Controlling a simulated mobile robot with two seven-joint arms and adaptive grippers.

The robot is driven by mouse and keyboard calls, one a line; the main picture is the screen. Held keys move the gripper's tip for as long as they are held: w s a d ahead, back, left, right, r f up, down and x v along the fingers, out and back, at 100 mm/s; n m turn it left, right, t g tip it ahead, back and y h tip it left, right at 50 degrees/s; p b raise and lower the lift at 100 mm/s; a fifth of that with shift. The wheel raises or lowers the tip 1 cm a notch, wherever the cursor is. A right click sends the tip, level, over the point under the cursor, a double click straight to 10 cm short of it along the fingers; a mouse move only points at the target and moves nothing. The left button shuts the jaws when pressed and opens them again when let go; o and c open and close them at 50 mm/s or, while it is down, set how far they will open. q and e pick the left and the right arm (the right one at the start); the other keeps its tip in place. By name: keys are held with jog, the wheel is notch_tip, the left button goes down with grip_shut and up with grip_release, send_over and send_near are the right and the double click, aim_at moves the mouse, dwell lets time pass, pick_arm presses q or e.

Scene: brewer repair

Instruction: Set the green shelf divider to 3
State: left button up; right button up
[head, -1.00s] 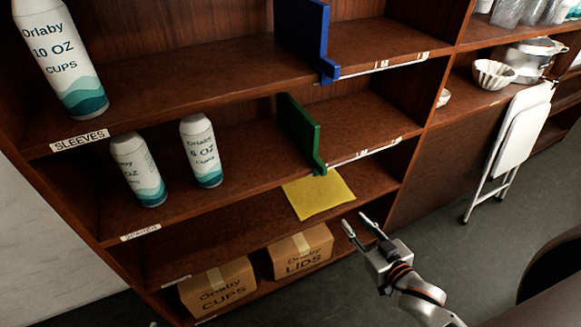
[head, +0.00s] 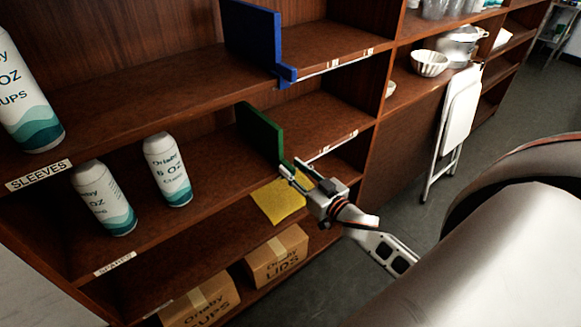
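The green shelf divider (head: 262,132) stands upright on the middle shelf, its front end at the shelf's front edge. A pale scale strip with small marks (head: 335,146) runs along that edge to the right of the divider; the numbers are too small to read. My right gripper (head: 287,174) is at the divider's front end, its fingers pointing left toward it. The fingers look spread apart. Whether they touch the divider's front tab I cannot tell. My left gripper is not in view.
A blue divider (head: 256,45) stands on the shelf above. Cup sleeves (head: 168,168) stand left on the middle shelf. A yellow sheet (head: 278,201) and cardboard boxes (head: 277,256) lie below. A folded white chair (head: 458,112) leans at the right.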

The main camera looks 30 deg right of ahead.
jog(key=shift+w, duration=0.65)
jog(key=shift+a, duration=0.1)
grip_shut()
